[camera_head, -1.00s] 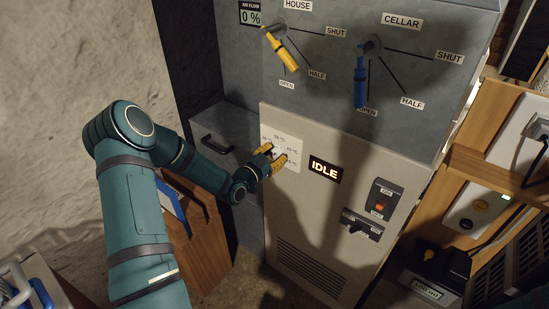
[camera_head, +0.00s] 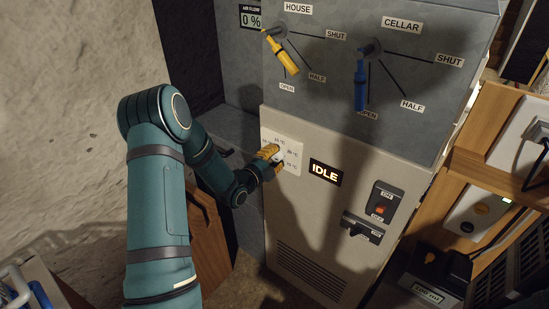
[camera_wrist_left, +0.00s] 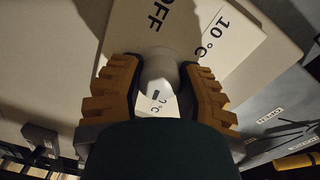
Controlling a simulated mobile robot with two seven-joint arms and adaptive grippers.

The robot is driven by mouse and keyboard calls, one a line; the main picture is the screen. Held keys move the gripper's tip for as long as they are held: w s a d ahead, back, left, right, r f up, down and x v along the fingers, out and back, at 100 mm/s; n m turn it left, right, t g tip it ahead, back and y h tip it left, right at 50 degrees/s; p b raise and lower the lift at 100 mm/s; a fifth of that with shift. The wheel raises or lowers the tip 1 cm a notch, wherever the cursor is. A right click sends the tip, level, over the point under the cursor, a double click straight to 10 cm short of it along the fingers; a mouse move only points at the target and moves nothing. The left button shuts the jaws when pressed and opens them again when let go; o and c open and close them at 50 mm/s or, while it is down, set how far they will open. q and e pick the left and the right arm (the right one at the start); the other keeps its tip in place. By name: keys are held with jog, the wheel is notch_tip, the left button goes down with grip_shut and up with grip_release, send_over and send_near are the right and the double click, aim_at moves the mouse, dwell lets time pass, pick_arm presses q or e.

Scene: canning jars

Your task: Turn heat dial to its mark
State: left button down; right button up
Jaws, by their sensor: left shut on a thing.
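The heat dial's white plate (camera_head: 294,155), printed with temperature marks, is on the pale cabinet front in the head view. My left gripper (camera_head: 272,160), with yellow fingers, is at the plate and covers the dial there. In the left wrist view the fingers are shut on the pale round dial knob (camera_wrist_left: 158,72), one on each side. The labels "OFF" and "10 °C" show on the plate (camera_wrist_left: 205,30) beyond the knob. The dial's pointer and the mark it faces cannot be made out. My right gripper is not in view.
An "IDLE" display (camera_head: 325,172) is right of the dial. Below it are a red-lit switch (camera_head: 380,209) and a dark lever (camera_head: 360,231). Above are a yellow valve handle (camera_head: 280,52) and a blue one (camera_head: 360,80). A wooden shelf (camera_head: 490,150) stands at the right.

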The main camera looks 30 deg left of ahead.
pick_arm(q)
jog(key=m, duration=0.5)
jog(key=shift+r+m, duration=0.15)
jog(key=shift+m, duration=0.15)
jog(key=m, duration=0.4)
jog(key=shift+y, duration=0.3)
jog(key=m, duration=0.4)
jog(key=shift+r+m, duration=0.1)
jog(key=shift+m, duration=0.3)
jog(key=m, duration=0.4)
jog(key=shift+m, duration=0.4)
jog(key=shift+w+r+t, duration=0.1)
jog(key=shift+t, duration=0.2)
jog(key=c, duration=0.5)
grip_release()
jog(key=shift+d+f, duration=0.1)
jog(key=shift+f, duration=0.1)
